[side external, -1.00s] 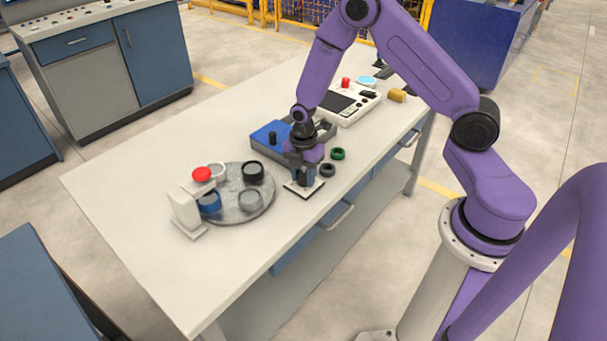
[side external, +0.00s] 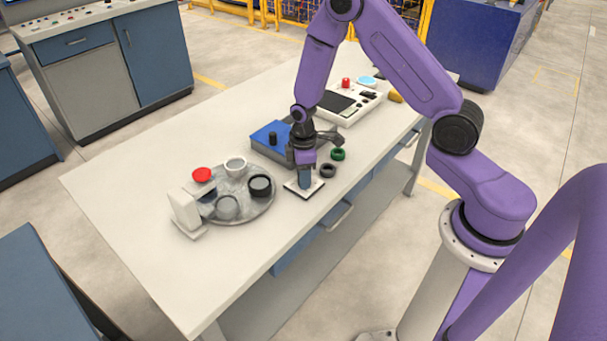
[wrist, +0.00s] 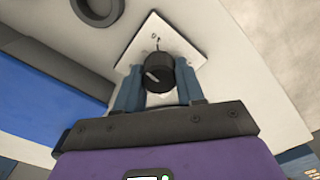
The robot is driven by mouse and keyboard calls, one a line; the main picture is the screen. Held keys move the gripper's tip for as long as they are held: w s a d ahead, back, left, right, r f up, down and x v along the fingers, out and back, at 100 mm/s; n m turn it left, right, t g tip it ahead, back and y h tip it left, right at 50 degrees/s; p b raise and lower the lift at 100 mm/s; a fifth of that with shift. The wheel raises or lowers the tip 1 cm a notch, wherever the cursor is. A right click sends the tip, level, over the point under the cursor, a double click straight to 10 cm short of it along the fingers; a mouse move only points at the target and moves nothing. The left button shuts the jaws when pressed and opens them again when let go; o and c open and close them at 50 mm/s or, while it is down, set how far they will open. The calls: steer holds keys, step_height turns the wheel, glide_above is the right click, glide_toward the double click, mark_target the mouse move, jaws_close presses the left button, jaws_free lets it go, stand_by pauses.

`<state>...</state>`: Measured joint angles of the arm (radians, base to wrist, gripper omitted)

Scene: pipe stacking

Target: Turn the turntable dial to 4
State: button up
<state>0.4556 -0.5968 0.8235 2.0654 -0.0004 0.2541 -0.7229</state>
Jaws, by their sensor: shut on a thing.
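The dial is a black round knob (wrist: 160,72) with a white pointer line on a white square plate (wrist: 190,50). A small mark that looks like 0 shows on the plate; other numbers are hidden or unreadable. My gripper (wrist: 158,80) is shut on the dial, one blue-grey finger on each side. In the side view my gripper (side external: 304,182) stands upright over the plate (side external: 317,189) and hides the knob.
A blue-topped box (side external: 268,134) sits close behind my gripper. A dark ring (side external: 328,171) and a green ring (side external: 338,154) lie to its right. The table's front left is clear.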

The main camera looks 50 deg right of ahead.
steer(key=m, duration=0.4)
steer(key=shift+w, duration=0.1)
steer(key=shift+w+m, duration=0.1)
steer(key=shift+m, duration=1.6)
steer(key=o, duration=1)
step_height(320, 180, up, 18)
steer(key=shift+f, duration=0.25)
